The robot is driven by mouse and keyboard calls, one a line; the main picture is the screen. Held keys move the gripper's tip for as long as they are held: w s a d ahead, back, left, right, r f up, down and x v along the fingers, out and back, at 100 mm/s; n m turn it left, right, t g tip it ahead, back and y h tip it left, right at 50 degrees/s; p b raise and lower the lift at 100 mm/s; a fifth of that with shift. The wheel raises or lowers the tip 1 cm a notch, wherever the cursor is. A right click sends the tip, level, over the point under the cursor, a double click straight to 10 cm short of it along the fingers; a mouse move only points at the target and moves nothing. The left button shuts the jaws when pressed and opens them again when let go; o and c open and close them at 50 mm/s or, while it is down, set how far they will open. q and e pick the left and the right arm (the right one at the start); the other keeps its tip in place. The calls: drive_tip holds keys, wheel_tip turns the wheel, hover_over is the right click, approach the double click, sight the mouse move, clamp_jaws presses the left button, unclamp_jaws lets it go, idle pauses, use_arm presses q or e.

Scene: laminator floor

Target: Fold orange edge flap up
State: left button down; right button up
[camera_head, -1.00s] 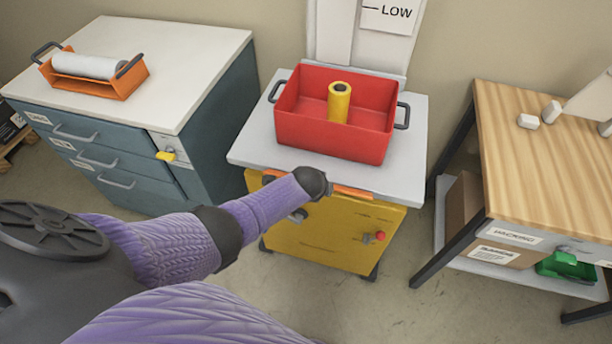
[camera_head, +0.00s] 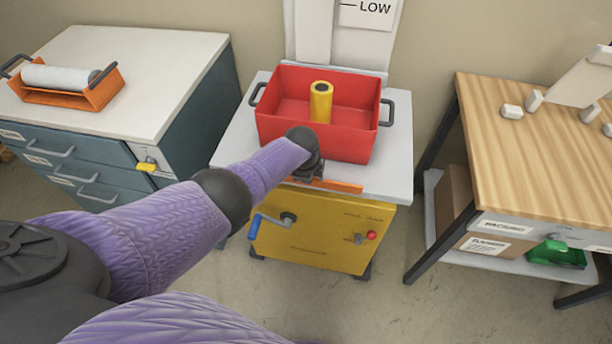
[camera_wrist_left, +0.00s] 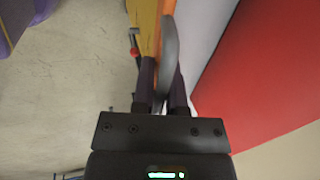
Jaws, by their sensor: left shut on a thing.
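The orange edge flap (camera_head: 338,186) runs along the front edge of the grey top of the yellow cabinet and stands out level or slightly raised there. My left gripper (camera_head: 306,176) is at the flap's left part, coming from above the front edge. In the left wrist view my left gripper's two dark fingers (camera_wrist_left: 163,88) are closed around a curved grey handle (camera_wrist_left: 170,45) beside the orange strip of the flap (camera_wrist_left: 167,10). The wrist hides part of the flap in the head view. My right gripper is in neither view.
A red bin (camera_head: 345,142) with a yellow roll (camera_head: 321,103) stands on the grey top (camera_head: 398,165), just behind the flap. Drawers stand left, a wooden table right.

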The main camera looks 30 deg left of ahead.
use_arm(q)
drive_tip(key=shift+w+r, duration=0.3)
drive_tip(key=shift+w, duration=0.1)
drive_tip(key=shift+w+a+b, duration=0.15)
drive_tip(key=shift+w+b, duration=0.2)
idle(1.1)
idle(0.4)
drive_tip(key=c, duration=0.7)
unclamp_jaws()
drive_tip(key=shift+f, duration=0.1)
drive_tip(key=shift+s, duration=0.1)
drive_tip(key=p+v, duration=0.8)
drive_tip(key=v, duration=0.1)
drive_tip(key=shift+s+r, duration=0.1)
drive_tip(key=shift+r, duration=0.3)
